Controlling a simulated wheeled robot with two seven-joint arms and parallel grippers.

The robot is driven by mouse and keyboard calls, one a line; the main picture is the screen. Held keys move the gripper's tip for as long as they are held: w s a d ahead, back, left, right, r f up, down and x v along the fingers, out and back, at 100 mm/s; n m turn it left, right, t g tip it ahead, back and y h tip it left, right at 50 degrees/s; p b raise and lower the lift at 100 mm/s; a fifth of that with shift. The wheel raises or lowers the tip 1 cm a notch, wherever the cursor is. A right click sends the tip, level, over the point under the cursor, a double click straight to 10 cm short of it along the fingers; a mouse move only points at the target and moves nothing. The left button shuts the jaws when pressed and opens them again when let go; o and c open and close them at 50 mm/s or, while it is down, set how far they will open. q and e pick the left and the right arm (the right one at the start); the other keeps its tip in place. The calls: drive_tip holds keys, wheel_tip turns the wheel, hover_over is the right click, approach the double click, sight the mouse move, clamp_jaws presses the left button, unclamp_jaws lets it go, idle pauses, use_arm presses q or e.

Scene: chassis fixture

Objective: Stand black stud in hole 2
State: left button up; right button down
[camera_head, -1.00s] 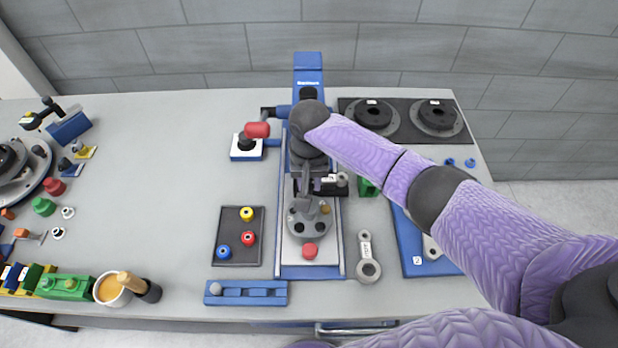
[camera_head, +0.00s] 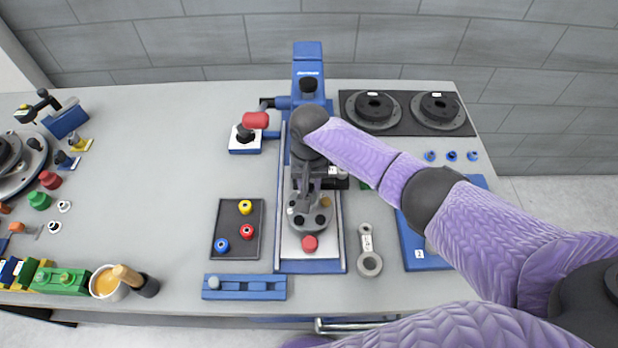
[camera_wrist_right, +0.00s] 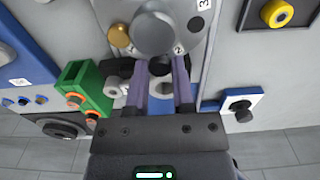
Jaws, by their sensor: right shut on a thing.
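My right gripper (camera_head: 304,192) points down over the round grey plate (camera_head: 325,224) on the blue-framed fixture. Its fingers (camera_wrist_right: 160,88) are shut, taken to be on the black stud, which is mostly hidden. A grey round piece (camera_wrist_right: 155,30) shows at the fingertips in the right wrist view; I cannot tell whether it is the stud or the plate's hub. Labels 2 and 3 show on the plate there. A brass stud (camera_wrist_right: 118,35) stands in the plate. Hole 2 is hidden or unclear, and I cannot tell if the stud touches it. My left gripper is not in view.
A dark tray (camera_head: 228,240) with yellow, red and blue rings lies left of the fixture (camera_head: 310,267). A red-handled clamp (camera_head: 256,120) is behind. A grey link (camera_head: 368,262) and a blue plate (camera_head: 425,262) lie right.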

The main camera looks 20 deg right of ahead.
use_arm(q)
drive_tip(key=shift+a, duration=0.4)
use_arm(e)
drive_tip(key=shift+f, duration=0.1)
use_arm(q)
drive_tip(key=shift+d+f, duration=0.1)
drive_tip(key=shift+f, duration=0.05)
use_arm(e)
drive_tip(key=shift+f, duration=0.3)
drive_tip(key=c, duration=0.8)
unclamp_jaws()
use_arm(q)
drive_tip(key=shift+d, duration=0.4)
use_arm(e)
wheel_tip(320, 180, up, 3)
drive_tip(key=p, duration=0.3)
drive_tip(key=shift+r, duration=0.1)
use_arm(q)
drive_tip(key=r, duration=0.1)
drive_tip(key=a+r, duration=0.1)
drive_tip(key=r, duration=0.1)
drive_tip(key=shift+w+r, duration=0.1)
